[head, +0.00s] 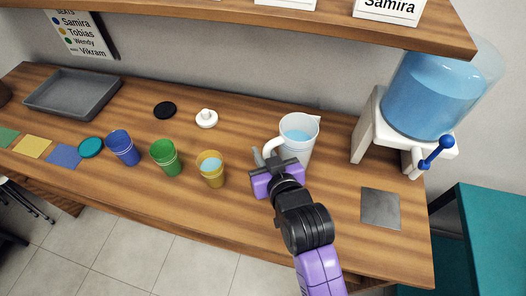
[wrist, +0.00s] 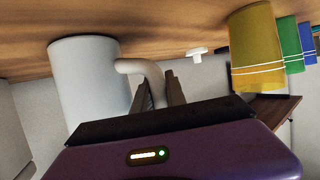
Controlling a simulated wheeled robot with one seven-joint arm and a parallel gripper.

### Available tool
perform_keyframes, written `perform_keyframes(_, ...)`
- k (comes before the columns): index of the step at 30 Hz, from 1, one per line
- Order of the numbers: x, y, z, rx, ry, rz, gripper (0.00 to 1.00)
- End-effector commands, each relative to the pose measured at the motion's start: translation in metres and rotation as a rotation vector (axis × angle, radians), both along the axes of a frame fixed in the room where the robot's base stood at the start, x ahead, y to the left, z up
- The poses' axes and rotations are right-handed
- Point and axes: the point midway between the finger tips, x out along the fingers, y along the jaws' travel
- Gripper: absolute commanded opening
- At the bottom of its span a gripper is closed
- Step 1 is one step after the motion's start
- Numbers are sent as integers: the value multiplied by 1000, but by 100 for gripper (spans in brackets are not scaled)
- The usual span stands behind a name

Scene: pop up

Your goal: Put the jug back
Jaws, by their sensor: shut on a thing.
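The white jug (head: 306,150) stands upright at the middle right of the counter in the head view, with blue water in it. In the wrist view the jug (wrist: 85,80) is at left, and the picture is upside down. My gripper (head: 268,164) is at the jug's handle, on its left side. The fingers (wrist: 161,92) are shut on the handle (wrist: 150,70). I cannot tell whether the jug's base touches the counter. A grey square plate (head: 380,208) lies bare on the counter, right of the jug.
A water dispenser (head: 430,95) with a blue tap stands at right. A yellow cup (head: 211,175) holding water, a green cup (head: 165,158) and a blue cup (head: 122,148) stand left. A shelf (head: 330,22) overhangs the back. Counter between jug and plate is clear.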

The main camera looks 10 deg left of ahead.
Motion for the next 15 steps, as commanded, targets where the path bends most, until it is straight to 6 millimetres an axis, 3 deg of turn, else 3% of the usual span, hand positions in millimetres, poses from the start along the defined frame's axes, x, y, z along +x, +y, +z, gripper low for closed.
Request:
perform_keyframes(4, 1, 0, -1, 1, -5, 0, 0)
perform_keyframes(5, 0, 0, -3, 0, 0, 0, 20)
perform_keyframes(8, 0, 0, -2, 0, 0, 0, 38)
perform_keyframes(15, 0, 0, -2, 0, 0, 0, 38)
